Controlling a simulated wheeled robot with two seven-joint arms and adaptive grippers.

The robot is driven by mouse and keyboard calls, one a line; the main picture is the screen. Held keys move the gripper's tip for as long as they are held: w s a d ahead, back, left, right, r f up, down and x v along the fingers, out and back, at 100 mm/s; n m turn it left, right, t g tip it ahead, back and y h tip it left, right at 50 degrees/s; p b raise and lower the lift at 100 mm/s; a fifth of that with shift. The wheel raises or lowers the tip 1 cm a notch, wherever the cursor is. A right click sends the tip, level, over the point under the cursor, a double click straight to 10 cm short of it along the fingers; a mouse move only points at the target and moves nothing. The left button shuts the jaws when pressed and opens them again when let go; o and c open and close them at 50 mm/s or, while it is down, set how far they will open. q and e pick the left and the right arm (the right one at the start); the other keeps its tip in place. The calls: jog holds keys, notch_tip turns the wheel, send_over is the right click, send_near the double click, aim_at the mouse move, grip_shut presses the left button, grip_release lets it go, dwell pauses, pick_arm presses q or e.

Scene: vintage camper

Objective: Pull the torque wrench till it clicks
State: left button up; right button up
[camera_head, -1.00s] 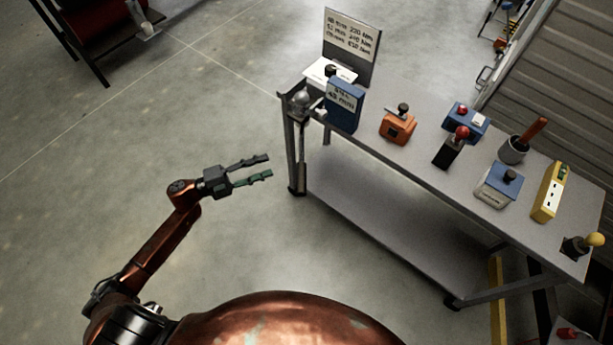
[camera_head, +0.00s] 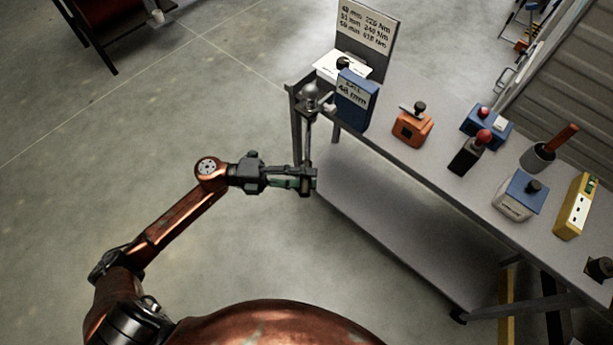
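The torque wrench (camera_head: 307,146) hangs down at the near left corner of the workbench, its head by a round grey fitting (camera_head: 311,95) and its handle at the bottom. My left gripper (camera_head: 307,180) is at the handle, with its fingers reaching across it from the left. The fingers look close together at the handle, but the overlap hides whether they press on it. A sign with mm and Nm values (camera_head: 365,27) stands at the bench's back left. A blue box labelled 48 mm (camera_head: 354,104) stands beside the fitting. My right gripper is out of view.
The grey workbench (camera_head: 400,165) bears an orange box (camera_head: 412,126), a red-knobbed lever (camera_head: 470,153), a blue-topped box (camera_head: 519,197) and a yellow block (camera_head: 577,207). Its lower shelf (camera_head: 390,225) is bare. The floor left of the bench is clear.

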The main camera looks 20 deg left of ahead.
pick_arm(q)
grip_shut()
dwell(0.4)
